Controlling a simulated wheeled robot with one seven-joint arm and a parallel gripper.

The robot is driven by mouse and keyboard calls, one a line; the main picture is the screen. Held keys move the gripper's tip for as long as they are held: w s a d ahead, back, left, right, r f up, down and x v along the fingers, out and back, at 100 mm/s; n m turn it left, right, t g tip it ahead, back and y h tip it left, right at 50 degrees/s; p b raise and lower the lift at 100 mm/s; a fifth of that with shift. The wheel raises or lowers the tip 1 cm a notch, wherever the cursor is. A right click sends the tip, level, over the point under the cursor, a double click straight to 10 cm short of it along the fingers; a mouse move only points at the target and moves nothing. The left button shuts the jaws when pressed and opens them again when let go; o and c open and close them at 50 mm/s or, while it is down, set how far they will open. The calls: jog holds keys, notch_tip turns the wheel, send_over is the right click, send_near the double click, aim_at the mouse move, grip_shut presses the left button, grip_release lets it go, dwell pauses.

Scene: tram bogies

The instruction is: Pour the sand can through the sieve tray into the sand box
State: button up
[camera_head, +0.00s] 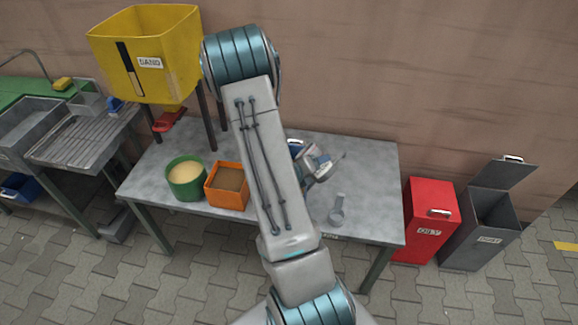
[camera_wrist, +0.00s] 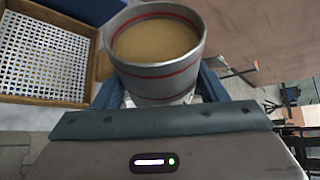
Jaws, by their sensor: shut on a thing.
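A grey metal sand can (camera_wrist: 157,84) with red bands, holding tan sand, is in the wrist view. My gripper (camera_wrist: 160,97) is shut on it, with blue fingers on either side, and its open mouth is in full view. The sieve tray (camera_wrist: 90,85), a wooden frame around a pale mesh, lies left of the can in the wrist view and apart from it. A yellow box (camera_head: 150,85) marked SAND stands on legs at the back left. My arm partly hides my gripper in the head view.
A green round tub (camera_head: 186,189) of pale sand stands left of the orange frame. A metal scoop (camera_head: 337,211) lies on the grey table (camera_head: 370,165). Red (camera_head: 430,212) and grey (camera_head: 487,220) bins stand right of it. A sink bench (camera_head: 85,147) is at left.

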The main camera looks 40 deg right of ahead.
jog(key=shift+w+f+n+g+h+p, duration=0.1)
jog(key=shift+f+n+g+h+p, duration=0.25)
jog(key=shift+n+p, duration=0.4)
dwell(1.4)
jog(key=shift+m+b, duration=0.75)
jog(key=shift+b, duration=0.45)
jog(key=shift+s+r+m+t+y+b, duration=0.2)
jog(key=shift+r+m+t+y+b, duration=0.35)
jog(key=shift+t+b, duration=0.2)
jog(key=shift+w, duration=0.1)
jog(key=m+b, duration=0.1)
jog(key=b, duration=0.2)
jog(key=shift+s+d+f+t, duration=0.1)
jog(key=shift+s+f+t, duration=0.1)
jog(key=shift+t, duration=0.2)
jog(key=shift+s+d+m+t+y+b, duration=0.15)
jog(key=shift+s+m+t+y+b, duration=0.25)
jog(key=shift+b, duration=0.85)
jog(key=f+b, duration=0.1)
jog(key=b, duration=0.2)
jog(key=shift+s+d+m+t, duration=0.1)
jog(key=shift+s+m+t, duration=0.2)
jog(key=shift+s+m, duration=0.05)
jog(key=shift+f+b, duration=0.1)
jog(key=shift+b, duration=0.95)
